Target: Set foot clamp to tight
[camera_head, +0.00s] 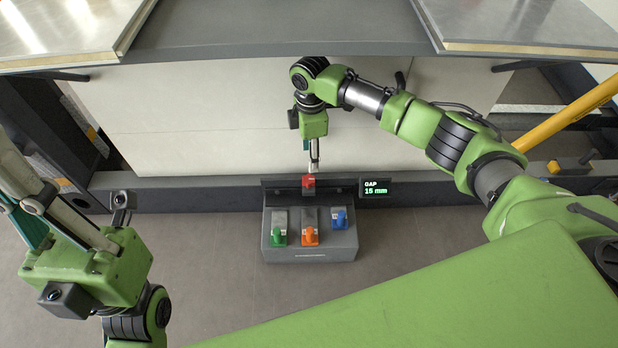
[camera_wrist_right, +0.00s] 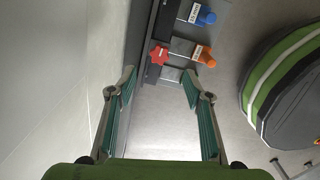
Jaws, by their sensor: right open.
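The pedal box (camera_head: 310,254), a grey unit on the floor, has a green pedal (camera_head: 279,237), an orange pedal (camera_head: 310,235) and a blue pedal (camera_head: 339,220). A red star-shaped knob (camera_head: 308,184) sits at its back panel; it also shows in the right wrist view (camera_wrist_right: 158,55). A small display (camera_head: 375,188) reads GAP 15 mm. My right gripper (camera_head: 314,168) points down just above the red knob. In the right wrist view its fingers (camera_wrist_right: 159,73) are open and empty, with the knob beyond the gap. My left gripper (camera_head: 38,205) is at the far left, tips partly cut off.
A pale panelled wall (camera_head: 210,110) and a dark ledge stand behind the pedal box. A yellow bar (camera_head: 570,115) slants at the right. The grey floor (camera_head: 210,250) left of the box is clear. A grey table top (camera_head: 280,30) lies above.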

